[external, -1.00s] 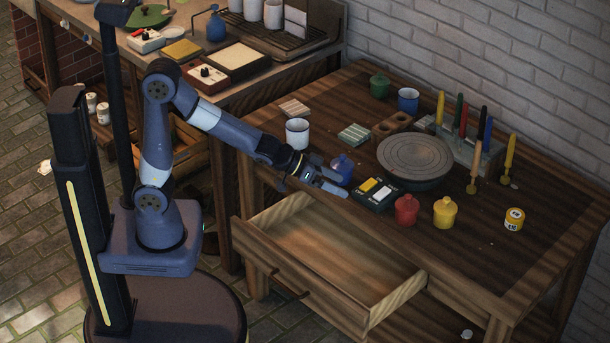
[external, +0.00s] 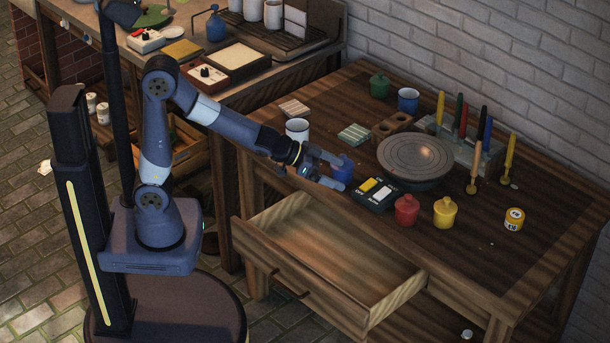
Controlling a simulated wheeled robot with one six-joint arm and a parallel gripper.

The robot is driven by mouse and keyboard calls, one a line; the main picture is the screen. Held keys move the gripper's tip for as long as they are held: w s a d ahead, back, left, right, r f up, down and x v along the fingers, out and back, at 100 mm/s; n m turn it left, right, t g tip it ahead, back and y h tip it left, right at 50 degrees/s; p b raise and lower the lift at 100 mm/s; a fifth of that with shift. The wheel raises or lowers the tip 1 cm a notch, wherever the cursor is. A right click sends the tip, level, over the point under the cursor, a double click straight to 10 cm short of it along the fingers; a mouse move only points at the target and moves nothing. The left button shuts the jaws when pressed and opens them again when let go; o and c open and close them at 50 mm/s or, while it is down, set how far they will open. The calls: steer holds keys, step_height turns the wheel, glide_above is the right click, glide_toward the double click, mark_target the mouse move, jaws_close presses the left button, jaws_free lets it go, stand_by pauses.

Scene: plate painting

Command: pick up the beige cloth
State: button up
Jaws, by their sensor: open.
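A small folded, striped pinkish-beige piece (external: 294,108) lies flat on the wooden table, behind the white mug; it looks like the beige cloth, though its material is hard to tell. A similar striped greenish piece (external: 354,134) lies to its right. My gripper (external: 336,173) is open, its two fingers apart, above the table's front side. It is in front of the beige piece and well apart from it.
A white mug (external: 297,129) stands between my arm and the beige piece. A dark switch box (external: 376,194), red pot (external: 406,210) and round turntable (external: 415,158) are right of my gripper. An open, empty drawer (external: 340,255) juts out below. The table's right front is mostly clear.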

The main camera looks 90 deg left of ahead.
steer(key=s+a+r+m+y+p, duration=0.1)
steer(key=s+a+r+m+y, duration=0.15)
steer(key=a+m, duration=0.4)
steer(key=s+a+r+m+g+y+p, duration=0.15)
steer(key=s+a+m, duration=0.25)
steer(key=a, duration=0.5)
steer(key=s+a+r+m+t+y+p, duration=0.1)
steer(key=s+a+m, duration=0.3)
steer(key=a+m, duration=0.3)
steer(key=m+g+y+b, duration=0.1)
steer(key=m+y+b, duration=0.35)
steer(key=m, duration=0.75)
glide_toward(291, 109)
steer(key=shift+s+d+r+h+b, duration=0.15)
steer(key=shift+s+r+h+b, duration=0.25)
steer(key=shift+r+b, duration=0.15)
steer(key=shift+s+d+r+h+b, duration=0.15)
steer(key=shift+s+r+h+b, duration=0.25)
steer(key=shift+r, duration=0.25)
steer(key=shift+a+f, duration=0.1)
steer(key=shift+a, duration=0.05)
steer(key=x, duration=0.5)
steer(key=shift+b, duration=0.35)
steer(key=shift+s+f+x, duration=0.1)
steer(key=shift+f+x, duration=0.05)
steer(key=shift+x, duration=1.2)
steer(key=shift+s+f+x, duration=0.15)
steer(key=shift+x, duration=1.25)
steer(key=shift+a, duration=0.1)
steer(key=shift+c, duration=0.2)
